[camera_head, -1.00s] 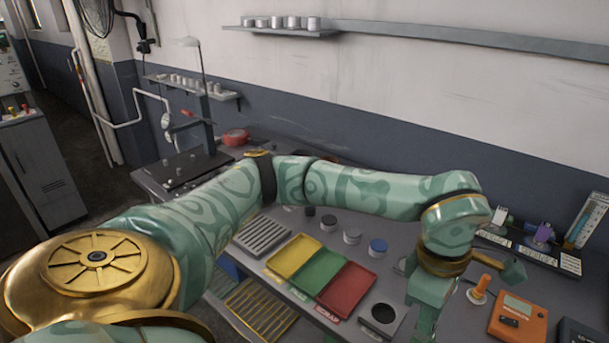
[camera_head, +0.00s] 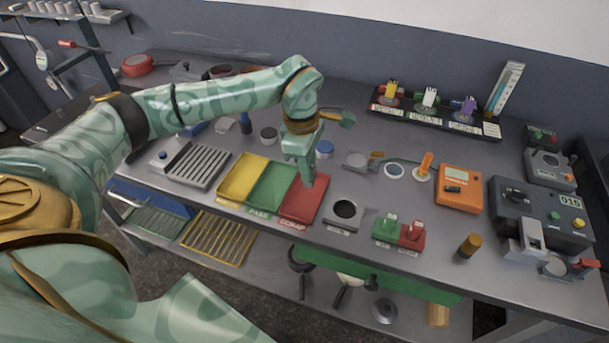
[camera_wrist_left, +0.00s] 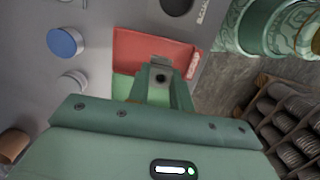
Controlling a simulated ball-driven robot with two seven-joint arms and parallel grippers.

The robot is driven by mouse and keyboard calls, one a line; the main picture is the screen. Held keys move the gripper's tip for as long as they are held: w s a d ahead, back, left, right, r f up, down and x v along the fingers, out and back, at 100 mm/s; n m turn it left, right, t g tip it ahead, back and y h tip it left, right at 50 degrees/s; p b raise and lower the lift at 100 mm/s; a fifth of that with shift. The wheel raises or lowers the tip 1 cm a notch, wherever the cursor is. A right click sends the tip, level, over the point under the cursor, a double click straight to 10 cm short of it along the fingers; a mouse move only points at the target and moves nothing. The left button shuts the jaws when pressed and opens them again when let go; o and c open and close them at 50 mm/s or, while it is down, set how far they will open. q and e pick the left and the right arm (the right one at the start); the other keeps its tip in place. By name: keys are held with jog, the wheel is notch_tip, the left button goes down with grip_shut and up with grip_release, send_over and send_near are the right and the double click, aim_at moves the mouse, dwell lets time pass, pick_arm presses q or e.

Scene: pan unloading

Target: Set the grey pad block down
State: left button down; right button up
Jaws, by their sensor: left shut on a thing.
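My left gripper (camera_head: 306,180) points down over the upper part of the red tray (camera_head: 293,210), near its border with the green tray (camera_head: 262,199). In the left wrist view the gripper (camera_wrist_left: 160,80) is shut on a small grey block (camera_wrist_left: 159,75), with the red tray (camera_wrist_left: 135,46) behind it and the green tray at its lower left. In the head view the block is hidden or too small to make out. I cannot tell whether it touches the tray. My right gripper is in neither view.
A yellow tray (camera_head: 237,183) adjoins the green one. A grey fixture with a dark round opening (camera_head: 345,209) stands right of the red tray. A slotted grey rack (camera_head: 200,165) is at left.

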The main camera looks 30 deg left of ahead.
pick_arm(q)
jog(key=shift+w+a+f, duration=0.2)
jog(key=shift+a+f, duration=0.2)
jog(key=shift+f, duration=0.3)
jog(key=f, duration=0.2)
jog(key=shift+a+f+b, duration=0.2)
jog(key=shift+f+b, duration=0.1)
jog(key=shift+f, duration=0.1)
jog(key=shift+w+f, duration=0.1)
jog(key=shift+f, duration=0.2)
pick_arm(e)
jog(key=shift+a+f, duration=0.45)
pick_arm(q)
jog(key=shift+f, duration=0.1)
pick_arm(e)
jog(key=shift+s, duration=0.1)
pick_arm(q)
jog(key=c, duration=1.3)
grip_release()
jog(key=shift+o, duration=0.2)
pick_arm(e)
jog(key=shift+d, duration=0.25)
